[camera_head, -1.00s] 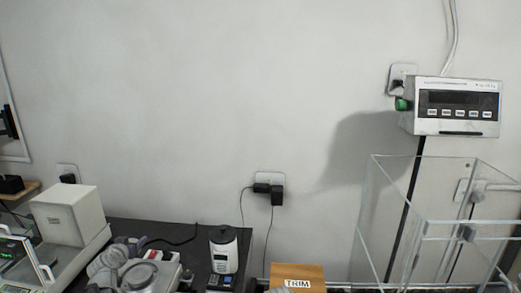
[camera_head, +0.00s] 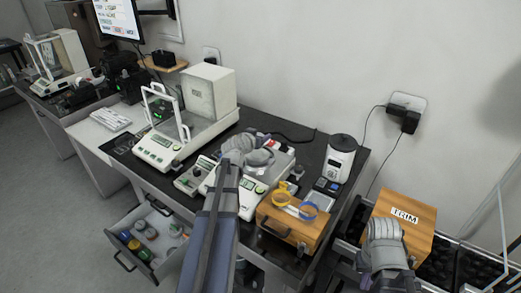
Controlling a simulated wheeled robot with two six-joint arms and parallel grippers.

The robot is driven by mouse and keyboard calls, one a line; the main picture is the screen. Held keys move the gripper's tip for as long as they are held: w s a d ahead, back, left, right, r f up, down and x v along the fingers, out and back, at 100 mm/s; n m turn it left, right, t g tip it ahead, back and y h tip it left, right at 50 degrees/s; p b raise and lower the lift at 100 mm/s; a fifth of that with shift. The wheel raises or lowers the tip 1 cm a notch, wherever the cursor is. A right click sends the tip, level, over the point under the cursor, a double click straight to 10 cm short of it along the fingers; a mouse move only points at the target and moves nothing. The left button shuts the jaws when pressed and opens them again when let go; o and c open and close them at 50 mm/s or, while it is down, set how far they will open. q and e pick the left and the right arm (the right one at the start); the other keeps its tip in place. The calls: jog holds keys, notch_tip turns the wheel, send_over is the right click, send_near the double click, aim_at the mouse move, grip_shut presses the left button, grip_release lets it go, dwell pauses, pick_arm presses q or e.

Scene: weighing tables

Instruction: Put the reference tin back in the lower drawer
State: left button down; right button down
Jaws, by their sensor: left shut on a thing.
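My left gripper (camera_head: 247,153) is over the grey scale in the middle of the dark table. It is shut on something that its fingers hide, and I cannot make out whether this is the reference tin. An open drawer (camera_head: 112,226) sticks out below the table at the lower left. Several small round tins lie in it, among them a blue one (camera_head: 124,235), a yellow one (camera_head: 134,244) and a grey one (camera_head: 150,232). My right gripper (camera_head: 383,231) is in front of the wooden TRIM box (camera_head: 412,211); its fingertips are too unclear to tell open from shut.
A balance with a glass shield (camera_head: 158,148) stands left of my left gripper. A wooden case (camera_head: 290,232) with yellow and blue rings on top is at the table's front edge, near my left arm. A white device (camera_head: 339,158) stands behind. Grey floor is free at left.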

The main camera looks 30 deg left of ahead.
aim_at(260, 151)
pick_arm(q)
notch_tip(260, 151, down, 4)
jog(key=b, duration=0.4)
jog(key=shift+f, duration=0.25)
jog(key=shift+b, duration=0.3)
jog(key=shift+f, duration=0.2)
jog(key=shift+c, duration=0.6)
grip_release()
jog(key=v, duration=0.2)
jog(key=p+v, duration=0.1)
jog(key=v, duration=0.1)
jog(key=d+p+v, duration=0.1)
jog(key=v, duration=0.2)
jog(key=shift+f, duration=0.1)
jog(key=shift+s, duration=0.4)
